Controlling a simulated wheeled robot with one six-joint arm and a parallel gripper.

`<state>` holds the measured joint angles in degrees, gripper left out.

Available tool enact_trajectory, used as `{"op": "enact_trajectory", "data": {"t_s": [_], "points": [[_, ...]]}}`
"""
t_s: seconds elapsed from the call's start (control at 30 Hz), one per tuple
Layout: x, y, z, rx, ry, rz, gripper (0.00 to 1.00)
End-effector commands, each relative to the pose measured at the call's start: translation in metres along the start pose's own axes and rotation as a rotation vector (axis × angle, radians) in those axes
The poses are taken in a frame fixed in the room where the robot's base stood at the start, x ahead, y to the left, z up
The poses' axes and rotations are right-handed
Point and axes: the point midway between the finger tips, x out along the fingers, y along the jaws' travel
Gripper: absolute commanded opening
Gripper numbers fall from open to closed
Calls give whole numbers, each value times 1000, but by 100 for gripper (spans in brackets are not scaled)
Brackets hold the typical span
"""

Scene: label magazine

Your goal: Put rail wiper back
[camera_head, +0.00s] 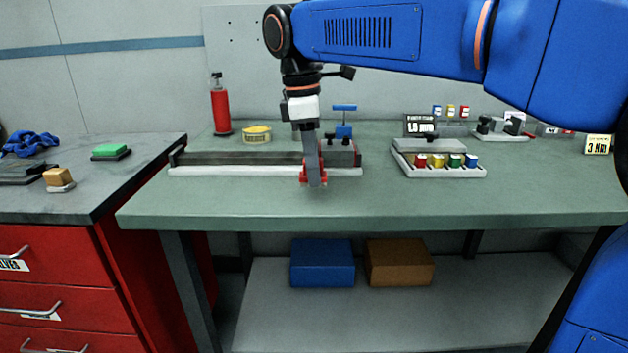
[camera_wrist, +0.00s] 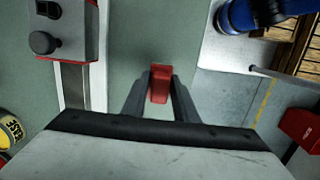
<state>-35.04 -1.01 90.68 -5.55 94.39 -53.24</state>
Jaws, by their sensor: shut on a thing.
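My gripper (camera_head: 313,180) hangs down over the middle of the green bench, just in front of the rail. It is shut on a small red block, which I take to be the rail wiper (camera_wrist: 160,84); the block shows between the two grey fingers in the wrist view. In the head view only red bits show beside the fingertips. The rail (camera_head: 240,159) is a long dark bar with a pale front strip, lying along the bench. A grey carriage with red ends (camera_wrist: 72,28) sits on it and is partly hidden behind my gripper in the head view.
A yellow grease tin (camera_head: 257,134) and a red bottle (camera_head: 221,108) stand behind the rail. A white tray with coloured blocks (camera_head: 437,172) is to the right. A green pad (camera_head: 110,151) and tan block (camera_head: 58,177) lie on the left cabinet. The bench front is clear.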

Motion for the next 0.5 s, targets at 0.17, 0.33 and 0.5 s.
{"op": "enact_trajectory", "data": {"t_s": [0.17, 0.33, 0.5], "points": [[25, 0, -3, 0, -1, -2, 2], [30, 0, -4, 0, 0, -1, 2], [30, 0, -4, 0, -1, -1, 2]]}}
